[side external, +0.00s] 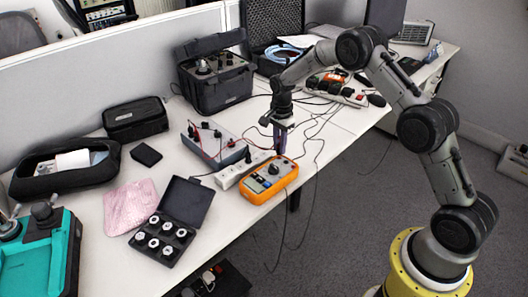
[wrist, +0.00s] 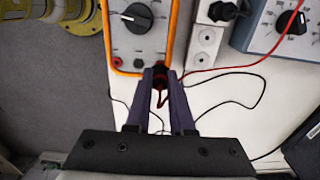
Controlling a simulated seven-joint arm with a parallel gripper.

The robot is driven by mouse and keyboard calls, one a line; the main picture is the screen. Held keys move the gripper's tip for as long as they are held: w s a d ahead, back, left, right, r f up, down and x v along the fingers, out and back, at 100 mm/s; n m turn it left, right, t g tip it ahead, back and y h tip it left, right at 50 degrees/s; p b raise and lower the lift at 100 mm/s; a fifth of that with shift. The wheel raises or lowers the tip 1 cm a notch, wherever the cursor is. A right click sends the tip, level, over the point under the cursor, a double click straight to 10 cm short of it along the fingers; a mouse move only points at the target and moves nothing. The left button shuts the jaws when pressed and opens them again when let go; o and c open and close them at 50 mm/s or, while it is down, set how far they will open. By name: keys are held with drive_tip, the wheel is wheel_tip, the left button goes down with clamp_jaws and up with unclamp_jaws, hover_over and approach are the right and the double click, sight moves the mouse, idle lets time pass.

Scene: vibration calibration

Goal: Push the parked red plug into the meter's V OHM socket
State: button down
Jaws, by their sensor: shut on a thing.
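The orange meter (side external: 266,180) lies on the white table, with a black dial on its grey face. In the wrist view the meter (wrist: 170,35) is at the top, with a red socket (wrist: 117,62) and a darker socket (wrist: 138,63) along its near edge. My gripper (wrist: 161,73) is shut on the red plug (wrist: 159,84), its purple fingers at either side of it. The fingertips are at the meter's near right corner; any socket under them is hidden. In the side view my gripper (side external: 281,148) is just above the meter's far end, and the plug cannot be made out.
A red lead (wrist: 215,70) and black wires trail across the table. A white power strip (side external: 240,170) and a grey instrument box (side external: 213,145) stand beside the meter. An open black case of weights (side external: 185,205) and a pink cloth (side external: 130,206) lie to the left.

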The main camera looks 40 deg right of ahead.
drive_tip(key=shift+f, duration=1)
idle(3.0)
drive_tip(key=c, duration=0.7)
unclamp_jaws()
drive_tip(key=shift+r, duration=0.15)
drive_tip(key=shift+r, duration=2.4)
drive_tip(key=shift+r, duration=0.1)
